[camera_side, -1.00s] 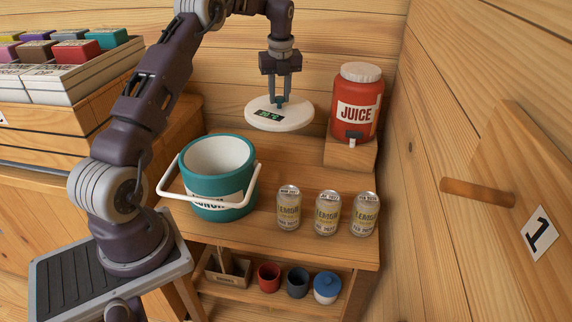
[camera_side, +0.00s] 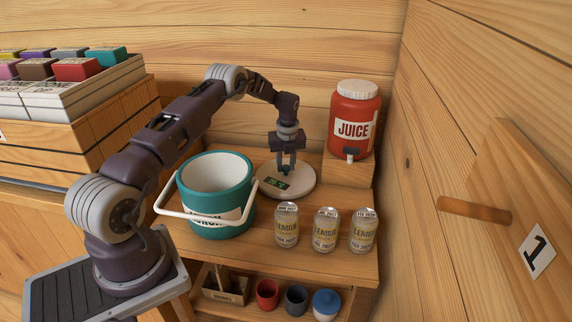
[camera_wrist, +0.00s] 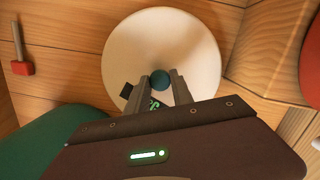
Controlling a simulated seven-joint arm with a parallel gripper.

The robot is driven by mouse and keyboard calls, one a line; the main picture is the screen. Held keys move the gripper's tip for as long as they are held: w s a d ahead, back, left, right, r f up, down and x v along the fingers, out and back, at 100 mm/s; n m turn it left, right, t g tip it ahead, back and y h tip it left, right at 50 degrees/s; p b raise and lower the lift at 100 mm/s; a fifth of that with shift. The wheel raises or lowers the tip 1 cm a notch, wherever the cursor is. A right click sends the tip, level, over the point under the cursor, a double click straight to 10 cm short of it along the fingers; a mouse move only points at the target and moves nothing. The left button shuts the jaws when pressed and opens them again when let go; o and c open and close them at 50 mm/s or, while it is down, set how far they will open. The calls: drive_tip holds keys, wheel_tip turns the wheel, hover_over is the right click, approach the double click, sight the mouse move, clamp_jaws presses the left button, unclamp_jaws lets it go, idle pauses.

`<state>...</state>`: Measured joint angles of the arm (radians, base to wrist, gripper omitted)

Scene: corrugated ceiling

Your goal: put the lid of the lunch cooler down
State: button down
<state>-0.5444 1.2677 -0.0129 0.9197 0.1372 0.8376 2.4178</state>
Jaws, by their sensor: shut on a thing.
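The lid (camera_side: 300,185) is a white disc with a small dark display showing green marks. In the side view it is level, at or just above the tabletop, right of the cooler; I cannot tell whether it touches. My gripper (camera_side: 287,172) points straight down over its middle. In the wrist view the fingers close on the teal knob (camera_wrist: 160,78) of the lid (camera_wrist: 190,45). The lunch cooler (camera_side: 203,206) is a teal tub, open on top, its white handle hanging at the front. Its teal side also shows in the wrist view (camera_wrist: 45,143).
Several things stand around: three lemon cans (camera_side: 326,230) in front, a red juice dispenser (camera_side: 352,115) on a wooden block (camera_side: 346,170) behind right. Cups (camera_side: 296,298) sit on the shelf below. A wooden peg (camera_side: 475,210) juts from the right wall.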

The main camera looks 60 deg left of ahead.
sight(287, 178)
drive_tip(key=c, duration=1.1)
unclamp_jaws()
drive_tip(key=shift+f, duration=0.1)
wheel_tip(287, 178, up, 12)
drive_tip(key=d+f, duration=0.1)
drive_tip(key=d, duration=0.1)
drive_tip(key=s+d+r+n+t, duration=0.1)
drive_tip(key=s+d+r+n, duration=0.3)
drive_tip(key=d+r, duration=0.5)
drive_tip(key=s+d+r+n+t, duration=0.1)
drive_tip(key=s+d+r+n, duration=0.4)
drive_tip(key=r, duration=0.6)
drive_tip(key=s+d+r+n+t, duration=0.2)
drive_tip(key=s+d+r+n, duration=0.35)
drive_tip(key=s+d, duration=0.6)
drive_tip(key=s+d+f+n, duration=0.2)
drive_tip(key=s+n, duration=0.2)
drive_tip(key=s, duration=0.3)
drive_tip(key=s+d+f+n+t+h, duration=0.1)
drive_tip(key=s+n, duration=0.3)
drive_tip(key=s, duration=0.4)
drive_tip(key=shift+d+f+h, duration=0.3)
drive_tip(key=shift+d+f, duration=0.3)
drive_tip(key=shift+d, duration=0.05)
